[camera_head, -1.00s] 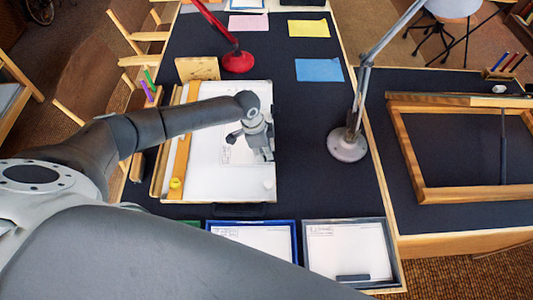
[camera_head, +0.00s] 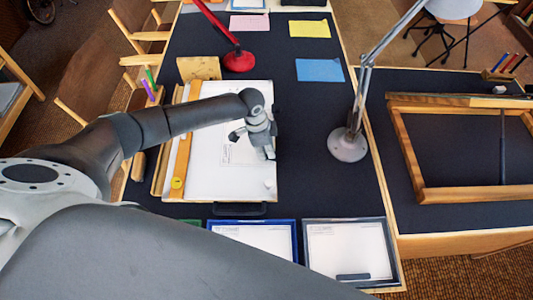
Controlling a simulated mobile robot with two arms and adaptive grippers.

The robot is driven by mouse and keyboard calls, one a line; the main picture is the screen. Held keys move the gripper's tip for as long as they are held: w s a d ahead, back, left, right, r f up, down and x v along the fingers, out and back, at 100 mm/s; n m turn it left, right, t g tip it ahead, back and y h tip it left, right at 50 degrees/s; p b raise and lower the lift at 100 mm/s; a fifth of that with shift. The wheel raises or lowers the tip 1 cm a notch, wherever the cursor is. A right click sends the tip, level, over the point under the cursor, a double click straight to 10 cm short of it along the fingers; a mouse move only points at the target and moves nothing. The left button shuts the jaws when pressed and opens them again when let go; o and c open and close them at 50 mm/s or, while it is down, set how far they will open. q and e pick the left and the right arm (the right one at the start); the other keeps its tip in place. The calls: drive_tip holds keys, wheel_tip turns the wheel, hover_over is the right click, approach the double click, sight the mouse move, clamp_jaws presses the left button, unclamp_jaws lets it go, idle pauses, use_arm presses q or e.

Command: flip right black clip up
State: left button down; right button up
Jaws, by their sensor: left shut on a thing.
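A white drafting board (camera_head: 215,185) lies on the dark table, with a sheet of paper on it. My left gripper (camera_head: 268,153) reaches over the board from the left and points down at its right edge. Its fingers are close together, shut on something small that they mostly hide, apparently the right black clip. I cannot make out whether the clip is up or down. A small dark piece (camera_head: 276,107) shows at the board's right edge, above the gripper. My right gripper is not in view.
A grey lamp base (camera_head: 347,146) stands to the right, a red lamp (camera_head: 239,61) behind. A blue-rimmed tray (camera_head: 296,232) and a grey-rimmed tray (camera_head: 390,245) sit in front.

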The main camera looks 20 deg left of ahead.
use_arm(q)
drive_tip(key=shift+t+h, duration=0.4)
drive_tip(key=d, duration=0.1)
drive_tip(key=w+d+r, duration=0.1)
drive_tip(key=d, duration=0.1)
drive_tip(key=shift+w+d+r, duration=0.2)
drive_tip(key=shift+w+d, duration=0.05)
drive_tip(key=shift+d, duration=0.1)
drive_tip(key=p+v, duration=0.5)
drive_tip(key=p, duration=0.1)
drive_tip(key=shift+w+a+r+p, duration=0.1)
drive_tip(key=shift+r+p, duration=0.05)
drive_tip(key=shift+p, duration=0.15)
drive_tip(key=shift+w, duration=0.15)
